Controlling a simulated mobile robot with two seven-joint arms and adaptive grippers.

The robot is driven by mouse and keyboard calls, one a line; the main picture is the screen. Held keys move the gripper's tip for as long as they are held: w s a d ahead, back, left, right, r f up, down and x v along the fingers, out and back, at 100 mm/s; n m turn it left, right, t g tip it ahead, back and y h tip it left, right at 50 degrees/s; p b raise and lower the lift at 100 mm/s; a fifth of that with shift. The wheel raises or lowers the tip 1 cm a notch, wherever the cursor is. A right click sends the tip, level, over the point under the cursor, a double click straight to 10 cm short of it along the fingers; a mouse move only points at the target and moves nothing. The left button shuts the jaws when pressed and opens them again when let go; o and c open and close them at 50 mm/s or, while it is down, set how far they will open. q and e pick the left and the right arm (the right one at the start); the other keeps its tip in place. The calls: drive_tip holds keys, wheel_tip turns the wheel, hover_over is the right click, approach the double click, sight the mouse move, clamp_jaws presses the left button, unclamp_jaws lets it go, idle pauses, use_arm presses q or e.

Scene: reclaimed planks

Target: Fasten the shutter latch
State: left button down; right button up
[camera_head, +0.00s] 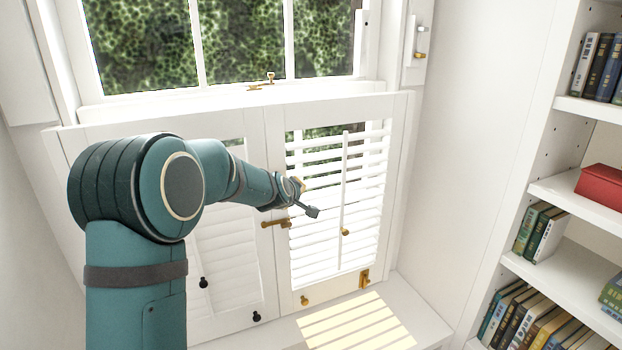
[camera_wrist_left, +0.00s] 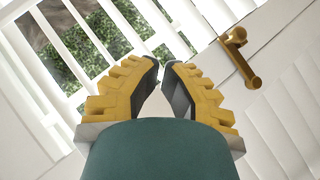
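A brass shutter latch (camera_head: 275,223) sits where the two white shutter panels meet, its bar lying roughly level. In the left wrist view the latch (camera_wrist_left: 242,62) is at the upper right, with its bar ending in a rounded knob. I cannot tell whether the bar is seated in a catch. My left gripper (camera_head: 299,187) is above and slightly right of the latch, in front of the right panel's open slats (camera_head: 340,195). Its yellow fingers with dark pads (camera_wrist_left: 161,66) nearly meet at the tips, with nothing between them. They are apart from the latch. My right gripper is out of view.
My left arm hides much of the left shutter panel (camera_head: 235,290). Brass hardware (camera_head: 365,279) and a brass knob (camera_head: 305,300) sit low on the right panel. A sash lock (camera_head: 262,83) is above. A bookshelf (camera_head: 565,200) stands at right.

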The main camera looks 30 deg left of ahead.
use_arm(q)
drive_tip(key=s+d+r+p, duration=0.2)
drive_tip(key=d+r+p, duration=0.1)
drive_tip(key=d+r, duration=0.2)
drive_tip(key=shift+s, duration=0.2)
idle(0.6)
drive_tip(key=s+d+f+m+g+h+b, duration=0.1)
drive_tip(key=s+d+f+m+g+b, duration=0.15)
drive_tip(key=f, duration=0.75)
drive_tip(key=s+d+f+m+g+h+b, duration=0.15)
drive_tip(key=s+d+f, duration=0.25)
drive_tip(key=f, duration=0.6)
drive_tip(key=s+d+f+m+g+b, duration=0.1)
drive_tip(key=s+d+f+m, duration=0.15)
drive_tip(key=f, duration=0.75)
drive_tip(key=s+d+f+m+g+h+b, duration=0.2)
drive_tip(key=s+d+f+b, duration=0.1)
drive_tip(key=s+d+f, duration=0.4)
drive_tip(key=s+d+f+m+g+h+b, duration=0.2)
drive_tip(key=s+d+f, duration=0.4)
drive_tip(key=s+f, duration=0.5)
drive_tip(key=s+m, duration=0.1)
drive_tip(key=s, duration=0.2)
drive_tip(key=shift+s+d+g+b, duration=0.25)
drive_tip(key=shift+d+g+b, duration=0.05)
drive_tip(key=shift+d+b, duration=0.1)
